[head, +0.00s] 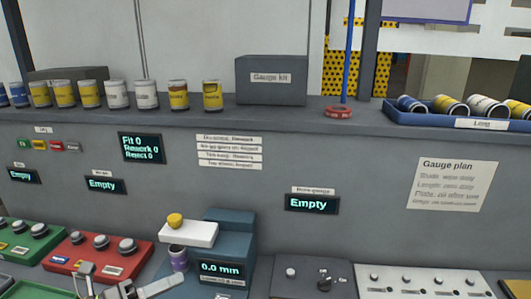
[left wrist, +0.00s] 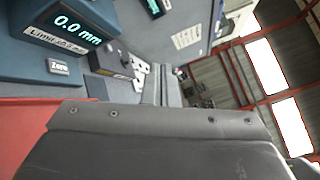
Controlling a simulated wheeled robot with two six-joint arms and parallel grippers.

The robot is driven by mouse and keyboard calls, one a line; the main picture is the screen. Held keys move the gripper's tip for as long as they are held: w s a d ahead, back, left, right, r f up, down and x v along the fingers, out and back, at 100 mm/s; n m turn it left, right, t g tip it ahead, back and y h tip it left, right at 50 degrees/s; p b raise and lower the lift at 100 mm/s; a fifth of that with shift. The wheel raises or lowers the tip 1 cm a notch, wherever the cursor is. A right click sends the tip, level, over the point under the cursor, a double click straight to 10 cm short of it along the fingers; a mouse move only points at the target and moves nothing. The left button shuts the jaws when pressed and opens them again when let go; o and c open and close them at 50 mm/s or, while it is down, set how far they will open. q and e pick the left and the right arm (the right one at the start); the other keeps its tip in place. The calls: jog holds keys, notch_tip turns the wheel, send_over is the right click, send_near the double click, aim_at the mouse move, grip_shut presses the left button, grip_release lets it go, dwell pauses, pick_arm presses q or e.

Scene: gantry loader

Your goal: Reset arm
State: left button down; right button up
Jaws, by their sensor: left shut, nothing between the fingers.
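My left gripper (head: 150,288) is at the bottom left of the head view, partly cut off by the frame edge. It is shut and empty, just in front of the blue gauge device (head: 232,238). The gauge's display reads 0.0 mm. In the left wrist view my gripper's dark body (left wrist: 160,140) fills the lower part, and the gauge display (left wrist: 75,28) shows at upper left. My right gripper is in neither view.
Red (head: 98,252) and green (head: 25,240) button boxes stand left of the gauge. A white panel with knobs (head: 425,282) is at right. The shelf above holds several cans, a grey Gauge kit box (head: 271,80) and a blue tray (head: 398,118) with cans.

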pick_arm(q)
jog(key=a+r+n+t+y, duration=0.5)
jog(key=a+n+t+y, duration=0.6)
jog(key=n, duration=0.7)
jog(key=s+a+f+n+g+y, duration=0.3)
jog(key=a+f+n+y, duration=0.15)
jog(key=f+n, duration=0.25)
jog(key=s+a+f+n+g+y, duration=0.3)
jog(key=f+n+g+y, duration=0.1)
jog(key=f+n+y, duration=0.3)
jog(key=s+d+f+n+g+h, duration=0.25)
jog(key=s+f+g, duration=0.25)
jog(key=s+f, duration=0.3)
jog(key=s+d+f+n+g+h, duration=0.1)
jog(key=s+d+f+g+h, duration=0.25)
jog(key=s+f+g, duration=0.4)
notch_tip(320, 180, down, 23)
jog(key=s+a, duration=0.1)
jog(key=s, duration=0.1)
jog(key=s+d+f, duration=0.1)
jog(key=s+f, duration=1.3)
jog(key=f, duration=0.2)
jog(key=shift+s+f+g, duration=0.15)
jog(key=shift+s+g, duration=0.15)
jog(key=shift+g, duration=0.05)
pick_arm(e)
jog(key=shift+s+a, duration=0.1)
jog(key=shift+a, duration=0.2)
